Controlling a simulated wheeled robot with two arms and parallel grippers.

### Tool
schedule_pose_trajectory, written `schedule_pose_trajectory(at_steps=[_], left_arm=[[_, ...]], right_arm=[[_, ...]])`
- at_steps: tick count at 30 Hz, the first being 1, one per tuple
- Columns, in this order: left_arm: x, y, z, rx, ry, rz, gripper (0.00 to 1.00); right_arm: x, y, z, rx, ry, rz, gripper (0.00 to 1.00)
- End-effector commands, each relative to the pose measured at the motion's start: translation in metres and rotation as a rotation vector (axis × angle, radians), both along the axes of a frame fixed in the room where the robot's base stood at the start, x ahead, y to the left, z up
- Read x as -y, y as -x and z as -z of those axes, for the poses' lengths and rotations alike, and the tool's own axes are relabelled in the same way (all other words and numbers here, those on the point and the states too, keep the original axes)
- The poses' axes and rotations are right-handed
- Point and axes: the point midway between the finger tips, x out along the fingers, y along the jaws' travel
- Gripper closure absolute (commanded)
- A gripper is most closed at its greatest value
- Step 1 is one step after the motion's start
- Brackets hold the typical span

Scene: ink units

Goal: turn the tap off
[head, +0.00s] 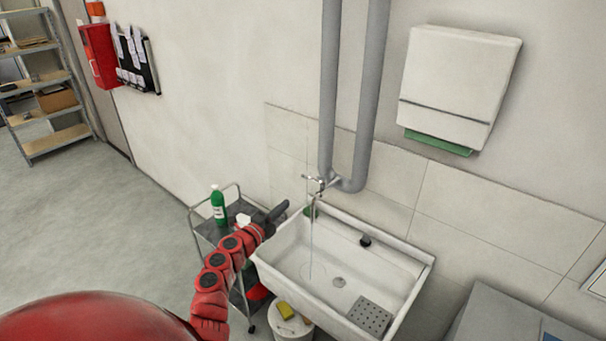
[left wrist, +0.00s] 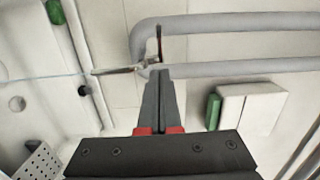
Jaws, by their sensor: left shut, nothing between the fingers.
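The tap (head: 318,183) sits on the tiled wall above the white sink (head: 262,262), below grey pipes. A thin stream of water (head: 311,245) runs from its spout into the basin. In the left wrist view the tap (left wrist: 125,70) has its spout pointing left, with the stream (left wrist: 45,77) leaving it, and a thin dark lever (left wrist: 159,42) stands up near the pipe. My left gripper (head: 284,206) is shut and empty, left of the tap. In the left wrist view its fingertips (left wrist: 158,72) overlap the tap's base; I cannot tell if they touch. My right gripper is out of view.
A metal trolley (head: 205,228) with a green bottle (head: 218,204) stands left of the sink. A towel dispenser (head: 460,82) hangs at upper right. A yellow sponge (head: 285,310) lies on a white bucket (head: 296,329) below. A drain plate (head: 370,316) lies in the basin.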

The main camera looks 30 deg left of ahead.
Motion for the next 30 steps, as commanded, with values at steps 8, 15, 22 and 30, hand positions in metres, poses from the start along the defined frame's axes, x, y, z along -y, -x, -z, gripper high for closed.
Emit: schedule_pose_trajectory(at_steps=[8, 15, 22, 30], left_arm=[[-0.018, -0.016, -0.006, -0.008, -0.017, -0.038, 1.00], [-0.018, -0.054, -0.003, -0.009, -0.013, -0.035, 1.00], [-0.019, -0.085, 0.001, -0.010, -0.013, -0.036, 1.00], [-0.019, -0.116, 0.002, -0.011, -0.016, -0.032, 1.00]], right_arm=[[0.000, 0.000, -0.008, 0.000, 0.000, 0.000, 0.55], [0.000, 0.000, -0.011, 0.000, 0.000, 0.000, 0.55], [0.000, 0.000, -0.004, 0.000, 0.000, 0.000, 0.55], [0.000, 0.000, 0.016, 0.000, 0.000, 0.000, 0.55]])
